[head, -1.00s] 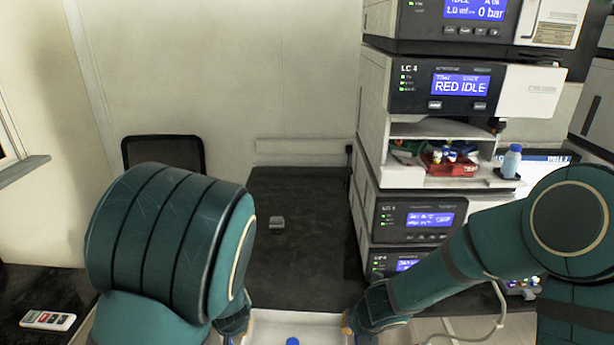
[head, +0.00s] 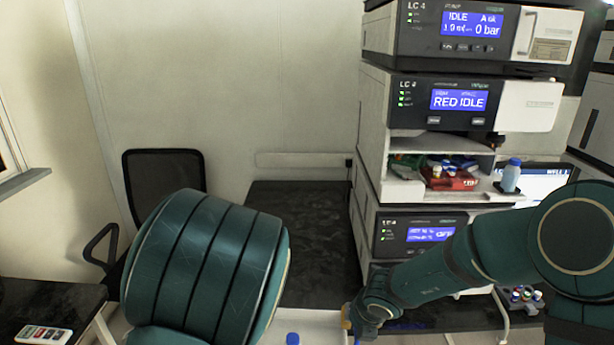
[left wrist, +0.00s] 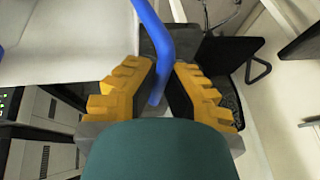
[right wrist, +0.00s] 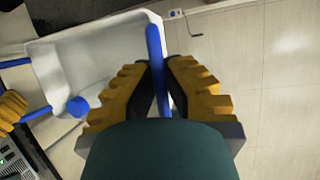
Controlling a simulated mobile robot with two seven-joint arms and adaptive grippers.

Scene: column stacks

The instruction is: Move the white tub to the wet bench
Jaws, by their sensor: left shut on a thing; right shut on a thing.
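The white tub (head: 318,325) shows only in part at the bottom of the head view, with a blue-capped item (head: 292,339) in it. In the right wrist view the tub (right wrist: 105,50) shows its hollow inside and blue bar handles. My right gripper (right wrist: 163,75) is shut on one blue handle (right wrist: 153,40). My left gripper (left wrist: 167,75) is shut on the other blue handle (left wrist: 152,25); in the head view my left arm hides it. A dark-topped bench (head: 315,240) lies beyond the tub; I cannot tell if it is the wet bench.
A tall stack of LC instruments (head: 440,110) stands right of the dark bench, with a bottle (head: 511,175) on a ledge. A black chair (head: 165,180) stands behind my left arm. A dark table (head: 60,300) with a remote (head: 43,335) is at the left.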

